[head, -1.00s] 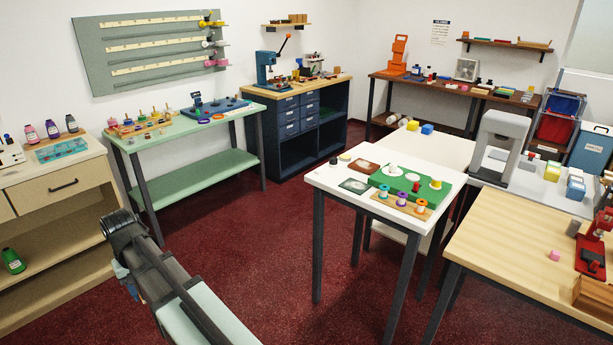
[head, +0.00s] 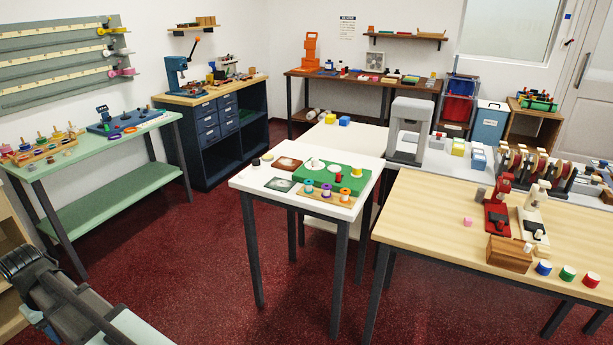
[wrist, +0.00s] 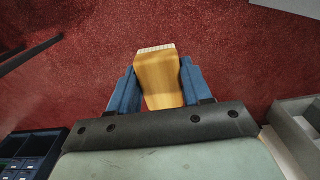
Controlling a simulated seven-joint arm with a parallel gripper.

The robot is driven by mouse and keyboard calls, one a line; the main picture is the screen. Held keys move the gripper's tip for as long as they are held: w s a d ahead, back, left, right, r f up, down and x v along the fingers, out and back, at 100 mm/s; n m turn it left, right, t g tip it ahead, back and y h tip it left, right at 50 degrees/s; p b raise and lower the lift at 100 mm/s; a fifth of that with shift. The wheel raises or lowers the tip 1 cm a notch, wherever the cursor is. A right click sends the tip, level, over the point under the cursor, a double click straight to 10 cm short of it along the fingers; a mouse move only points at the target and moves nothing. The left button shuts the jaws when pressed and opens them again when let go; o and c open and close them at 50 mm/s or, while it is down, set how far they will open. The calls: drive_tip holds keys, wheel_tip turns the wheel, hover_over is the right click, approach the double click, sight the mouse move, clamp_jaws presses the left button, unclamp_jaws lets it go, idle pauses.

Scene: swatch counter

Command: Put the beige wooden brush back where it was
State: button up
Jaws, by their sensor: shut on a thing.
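The beige wooden brush (wrist: 160,80) is in the wrist view, with its pale bristle end pointing away from my gripper. My gripper (wrist: 158,85) is shut on it, one blue finger on each side. Dark red floor lies behind the brush. In the head view my arm shows at the lower left, and its end is too dark and cut off to make out the brush there.
A small white table (head: 240,182) with a green block stands mid-room. A light wood table (head: 420,205) with red and white devices is at right. A green table (head: 40,172) and a navy cabinet (head: 207,150) line the left. Red floor (head: 190,270) between them is clear.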

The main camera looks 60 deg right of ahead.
drive_tip(key=shift+d, duration=0.1)
drive_tip(key=s+d+r+m, duration=0.2)
drive_tip(key=d+m, duration=0.4)
drive_tip(key=d, duration=2.9)
wheel_tip(320, 180, up, 8)
drive_tip(key=m, duration=0.9)
hover_over(258, 179)
drive_tip(key=shift+f+m, duration=0.75)
drive_tip(key=shift+f, duration=1.8)
drive_tip(key=shift+f+m, duration=0.75)
drive_tip(key=shift+f, duration=1.8)
drive_tip(key=shift+f, duration=0.15)
